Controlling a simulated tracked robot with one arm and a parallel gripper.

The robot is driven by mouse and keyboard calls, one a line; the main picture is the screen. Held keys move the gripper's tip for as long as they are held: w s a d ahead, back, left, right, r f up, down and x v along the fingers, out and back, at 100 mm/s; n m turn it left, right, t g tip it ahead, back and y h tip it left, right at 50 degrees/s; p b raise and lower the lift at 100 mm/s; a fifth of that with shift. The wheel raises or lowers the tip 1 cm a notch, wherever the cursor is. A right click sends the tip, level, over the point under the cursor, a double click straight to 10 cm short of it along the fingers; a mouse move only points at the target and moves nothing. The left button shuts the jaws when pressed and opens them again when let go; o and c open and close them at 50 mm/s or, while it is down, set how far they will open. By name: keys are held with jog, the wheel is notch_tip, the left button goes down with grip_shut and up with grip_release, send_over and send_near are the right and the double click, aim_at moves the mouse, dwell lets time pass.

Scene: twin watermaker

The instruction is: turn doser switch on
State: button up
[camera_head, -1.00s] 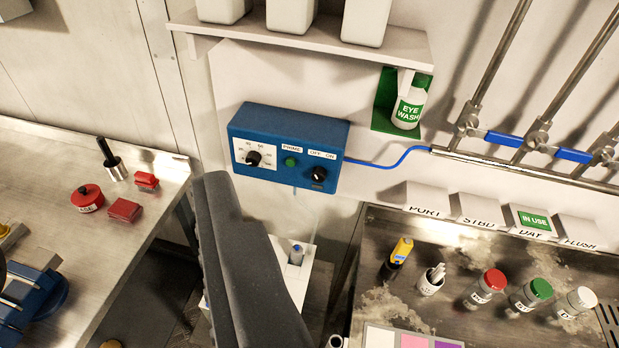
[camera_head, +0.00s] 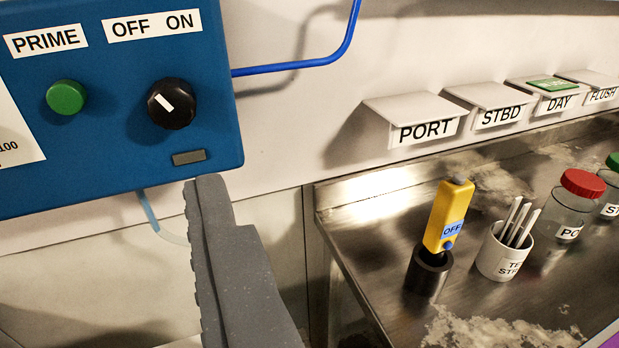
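The blue doser box (camera_head: 100,165) fills the upper left, mounted on the wall. Its black rotary switch (camera_head: 171,103) sits below the OFF ON label (camera_head: 153,25). The white mark on the knob points up and left, toward the OFF side. A small dark rectangular window (camera_head: 189,157) below the knob looks unlit. My gripper (camera_head: 208,182) shows as a dark grey ridged finger shape rising from the bottom. Its tip is below the box's lower right corner in the picture, apart from the knob. I cannot tell whether the fingers are apart.
The green PRIME button (camera_head: 66,97) is left of the switch. A blue tube (camera_head: 300,65) leaves the box's right side. A metal bench (camera_head: 375,205) at right holds a yellow meter (camera_head: 447,215), a white cup of strips (camera_head: 502,250) and jars. Label holders line the wall.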

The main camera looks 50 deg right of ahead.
aim_at(173, 114)
jog(key=shift+h, duration=0.4)
jog(key=x, duration=0.4)
jog(key=d+f+x, duration=0.1)
jog(key=x, duration=0.4)
jog(key=f+x, duration=0.1)
jog(key=x, duration=0.4)
jog(key=shift+s+d+f, duration=0.2)
jog(key=shift+s, duration=0.2)
jog(key=c, duration=1)
